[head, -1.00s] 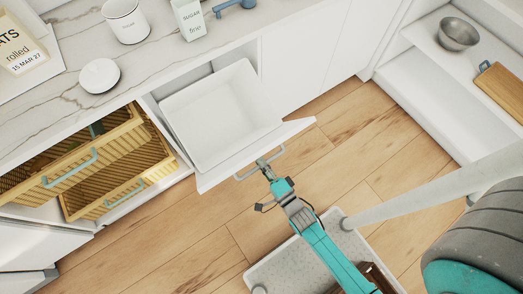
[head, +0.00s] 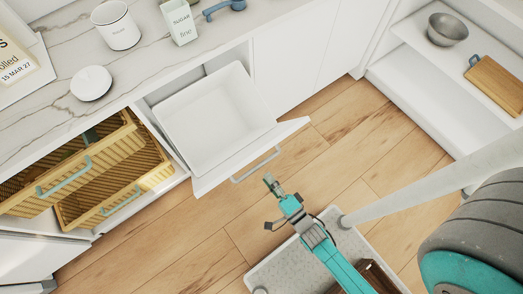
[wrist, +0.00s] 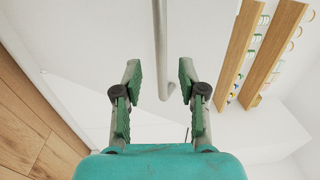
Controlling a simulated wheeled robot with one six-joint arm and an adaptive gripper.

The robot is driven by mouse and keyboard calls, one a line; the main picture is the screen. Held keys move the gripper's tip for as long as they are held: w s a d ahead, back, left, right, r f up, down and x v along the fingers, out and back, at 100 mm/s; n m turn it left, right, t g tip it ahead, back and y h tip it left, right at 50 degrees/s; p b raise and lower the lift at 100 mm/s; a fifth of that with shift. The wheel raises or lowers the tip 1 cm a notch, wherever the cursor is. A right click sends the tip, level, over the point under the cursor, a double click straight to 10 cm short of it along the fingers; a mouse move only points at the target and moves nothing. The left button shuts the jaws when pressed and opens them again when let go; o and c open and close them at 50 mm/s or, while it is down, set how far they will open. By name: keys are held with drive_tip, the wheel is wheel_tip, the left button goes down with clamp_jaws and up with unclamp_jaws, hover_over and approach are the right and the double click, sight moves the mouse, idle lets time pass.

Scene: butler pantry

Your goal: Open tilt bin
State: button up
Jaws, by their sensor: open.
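The tilt bin (head: 216,122) is a white box behind a white front panel (head: 250,158). The panel leans out from the cabinet and the bin's inside shows from above. A grey bar handle (head: 256,165) runs along the panel's outer face. My gripper (head: 270,180) is open and empty, a little below and right of the handle, with a gap between them. In the wrist view the two green-padded fingers (wrist: 158,85) are spread apart. The handle (wrist: 161,50) shows ahead, its end near the line between the fingertips, not held.
Two wicker drawers (head: 120,190) with teal handles stick out on the left. The marble counter (head: 140,65) above holds a sugar box (head: 180,22), a white canister (head: 117,25) and a round white lid (head: 91,83). Open shelves (head: 440,95) stand right. Wooden floor (head: 330,150) is clear beside the panel.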

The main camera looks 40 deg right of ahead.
drive_tip(key=shift+s+f, duration=0.2)
drive_tip(key=shift+s, duration=2.6)
drive_tip(key=s+r+n+g, duration=0.2)
drive_tip(key=s+r+n, duration=0.3)
drive_tip(key=r+n, duration=0.4)
drive_tip(key=s+r+n+g, duration=0.1)
drive_tip(key=s+r+n, duration=0.5)
drive_tip(key=r+n, duration=0.3)
drive_tip(key=shift+s+a+r+g, duration=0.3)
drive_tip(key=shift+r+g, duration=0.1)
drive_tip(key=shift+r, duration=1.25)
